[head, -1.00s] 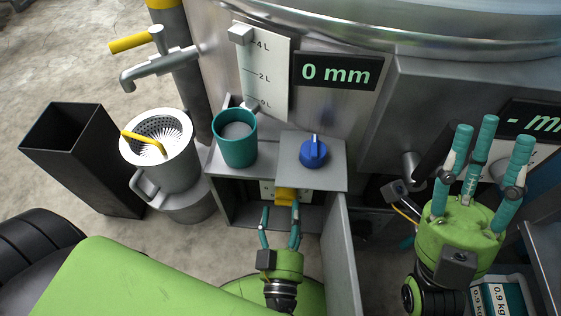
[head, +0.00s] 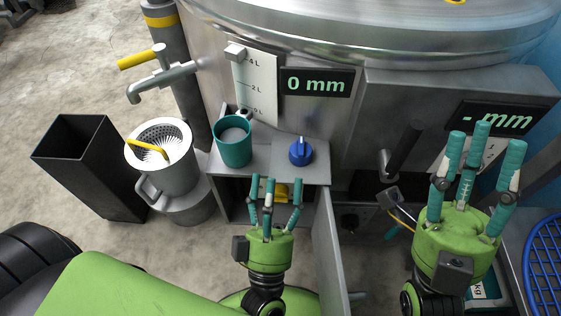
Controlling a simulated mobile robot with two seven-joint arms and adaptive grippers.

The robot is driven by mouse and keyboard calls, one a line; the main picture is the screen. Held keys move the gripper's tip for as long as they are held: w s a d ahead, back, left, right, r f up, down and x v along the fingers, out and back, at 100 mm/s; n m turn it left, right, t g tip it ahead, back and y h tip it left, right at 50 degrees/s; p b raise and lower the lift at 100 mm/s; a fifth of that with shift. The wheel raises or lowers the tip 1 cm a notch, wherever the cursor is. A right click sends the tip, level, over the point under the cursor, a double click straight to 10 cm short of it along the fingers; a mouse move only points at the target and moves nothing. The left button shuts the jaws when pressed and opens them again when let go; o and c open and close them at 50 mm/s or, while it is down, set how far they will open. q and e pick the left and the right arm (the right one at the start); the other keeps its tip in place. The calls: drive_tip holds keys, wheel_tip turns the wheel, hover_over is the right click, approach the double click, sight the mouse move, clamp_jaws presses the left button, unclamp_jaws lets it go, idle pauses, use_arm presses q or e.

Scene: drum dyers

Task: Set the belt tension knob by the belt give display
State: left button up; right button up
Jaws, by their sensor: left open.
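A blue knob (head: 301,151) with a white pointer mark sits on a grey panel (head: 312,172) at the centre. A second display (head: 490,118) at the right reads "- mm". I cannot tell from the labels which one is the belt give display.
A teal cup (head: 233,141) stands left of the knob. A grey jug (head: 163,160) with a white ribbed insert and a black bin (head: 88,165) stand further left. An open grey door (head: 329,255) stands right of my left gripper. A blue basket (head: 545,262) is at the right edge.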

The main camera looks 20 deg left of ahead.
use_arm(q)
wheel_tip(320, 180, up, 7)
drive_tip(key=m+t+h, duration=0.1)
drive_tip(key=t+h, duration=0.2)
drive_tip(key=shift+w+d+r, duration=0.15)
drive_tip(key=shift+d, duration=0.1)
